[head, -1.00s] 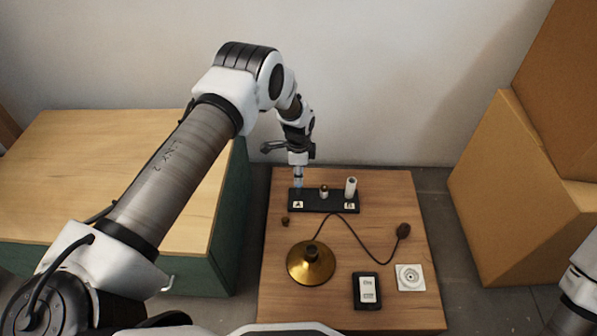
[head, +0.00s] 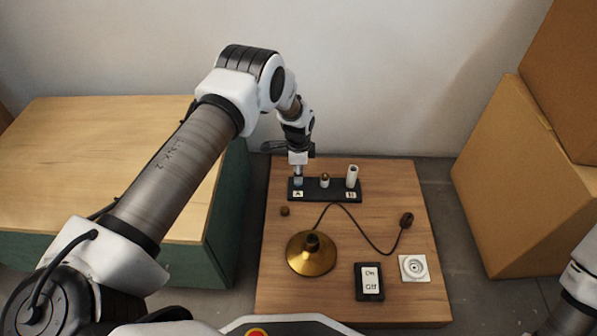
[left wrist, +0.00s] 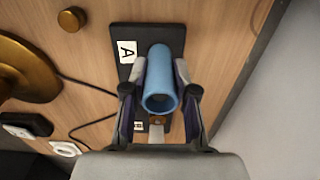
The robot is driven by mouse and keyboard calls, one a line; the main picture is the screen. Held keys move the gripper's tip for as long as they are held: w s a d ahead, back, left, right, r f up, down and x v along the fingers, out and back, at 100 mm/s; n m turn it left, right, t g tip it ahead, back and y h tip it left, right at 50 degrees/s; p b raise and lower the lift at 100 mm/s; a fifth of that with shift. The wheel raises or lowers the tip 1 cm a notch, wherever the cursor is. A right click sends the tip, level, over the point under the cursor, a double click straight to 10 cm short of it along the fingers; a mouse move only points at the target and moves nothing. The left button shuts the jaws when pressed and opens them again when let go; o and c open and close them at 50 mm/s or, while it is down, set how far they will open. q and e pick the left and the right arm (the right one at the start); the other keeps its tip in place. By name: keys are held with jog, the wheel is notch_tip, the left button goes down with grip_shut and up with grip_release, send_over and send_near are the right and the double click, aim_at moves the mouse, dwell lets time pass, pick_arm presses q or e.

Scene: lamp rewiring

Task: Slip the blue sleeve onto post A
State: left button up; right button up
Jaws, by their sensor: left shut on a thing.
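The blue sleeve (left wrist: 161,66) is an open tube held between the fingers of my left gripper (left wrist: 158,84). In the head view the left gripper (head: 298,173) points down with the sleeve (head: 298,183) at the left end of the black post board (head: 312,196). That end carries the A label (left wrist: 127,52). Post A itself is hidden by the sleeve and fingers, so I cannot tell how far the sleeve is around it. The board's right end has a B label (head: 351,195) and a white tube (head: 352,176) standing there. My right gripper is out of view.
A small brass-topped post (head: 325,181) stands mid-board. On the wooden table (head: 400,300) are a brass lamp base (head: 312,258) with a cord and plug (head: 406,219), a small brown knob (head: 285,211), an On/Off switch (head: 369,281) and a white socket (head: 414,268).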

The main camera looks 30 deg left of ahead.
pick_arm(q)
jog(key=shift+f, duration=0.15)
dwell(0.4)
jog(key=o, duration=0.8)
jog(key=shift+o, duration=0.2)
